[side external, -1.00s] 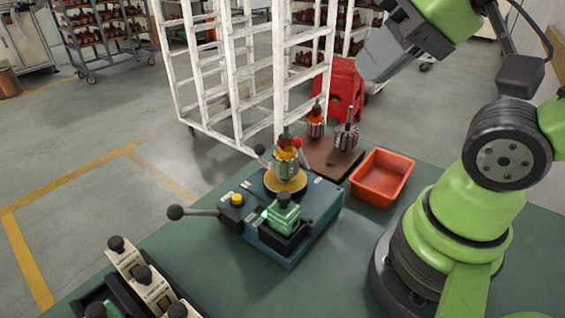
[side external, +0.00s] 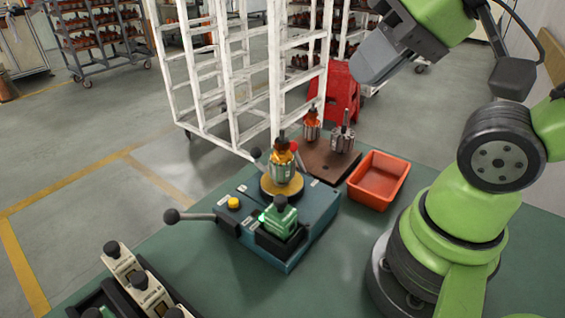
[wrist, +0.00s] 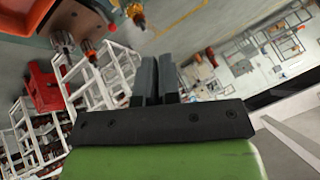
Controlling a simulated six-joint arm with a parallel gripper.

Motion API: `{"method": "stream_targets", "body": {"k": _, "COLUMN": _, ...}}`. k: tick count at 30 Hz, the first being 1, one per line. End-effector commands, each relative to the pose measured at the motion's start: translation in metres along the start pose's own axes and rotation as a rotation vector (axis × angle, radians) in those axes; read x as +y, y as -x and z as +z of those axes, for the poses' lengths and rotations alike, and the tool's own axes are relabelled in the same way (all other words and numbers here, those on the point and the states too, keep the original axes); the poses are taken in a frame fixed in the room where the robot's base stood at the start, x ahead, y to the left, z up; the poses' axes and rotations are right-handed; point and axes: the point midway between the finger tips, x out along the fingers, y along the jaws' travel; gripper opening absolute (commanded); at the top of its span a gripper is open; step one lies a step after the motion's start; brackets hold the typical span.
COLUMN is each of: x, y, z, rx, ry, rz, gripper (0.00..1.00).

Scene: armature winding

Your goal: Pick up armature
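In the side external view, one armature (side external: 283,172) with orange windings stands upright on the yellow disc of a blue-green machine (side external: 318,215). Two more armatures stand on a brown board behind it: one with orange windings (side external: 311,130) and one bare grey one (side external: 342,143) with a tall shaft. My gripper (side external: 362,70) is high at the upper right, apart from all of them. In the wrist view its two dark fingers (wrist: 157,75) stand close together with hardly any gap and hold nothing visible. Armatures show at the wrist view's top left (wrist: 90,50).
An orange tray (side external: 357,183), seemingly empty, sits right of the machine. The machine has a black-knobbed lever (side external: 172,216) and a yellow button (side external: 234,202). Knobbed fixtures (side external: 150,295) stand at the front left. A white rack (side external: 277,95) and red stand (side external: 335,95) are behind the table.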

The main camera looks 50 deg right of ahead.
Motion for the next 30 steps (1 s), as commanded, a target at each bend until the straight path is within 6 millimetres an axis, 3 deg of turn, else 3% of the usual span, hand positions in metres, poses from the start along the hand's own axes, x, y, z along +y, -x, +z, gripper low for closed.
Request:
{"method": "stream_targets", "body": {"k": 1, "x": 0.000, "y": 0.000, "z": 0.000, "rx": 0.000, "ry": 0.000, "rz": 0.000, "gripper": 0.16}}
{"method": "stream_targets", "body": {"k": 6, "x": 0.000, "y": 0.000, "z": 0.000, "rx": 0.000, "ry": 0.000, "rz": 0.000, "gripper": 0.55}}
{"method": "stream_targets", "body": {"k": 7, "x": 0.000, "y": 0.000, "z": 0.000, "rx": 0.000, "ry": 0.000, "rz": 0.000, "gripper": 0.57}}
{"method": "stream_targets", "body": {"k": 15, "x": 0.000, "y": 0.000, "z": -0.001, "rx": -0.004, "ry": 0.005, "rz": 0.002, "gripper": 0.57}}
{"method": "stream_targets", "body": {"k": 20, "x": -0.003, "y": -0.007, "z": -0.015, "rx": -0.070, "ry": 0.087, "rz": 0.041, "gripper": 0.57}}
{"method": "stream_targets", "body": {"k": 26, "x": -0.005, "y": -0.039, "z": -0.052, "rx": -0.265, "ry": 0.321, "rz": 0.121, "gripper": 0.57}}
{"method": "stream_targets", "body": {"k": 30, "x": -0.002, "y": -0.072, "z": -0.073, "rx": -0.416, "ry": 0.489, "rz": 0.156, "gripper": 0.57}}
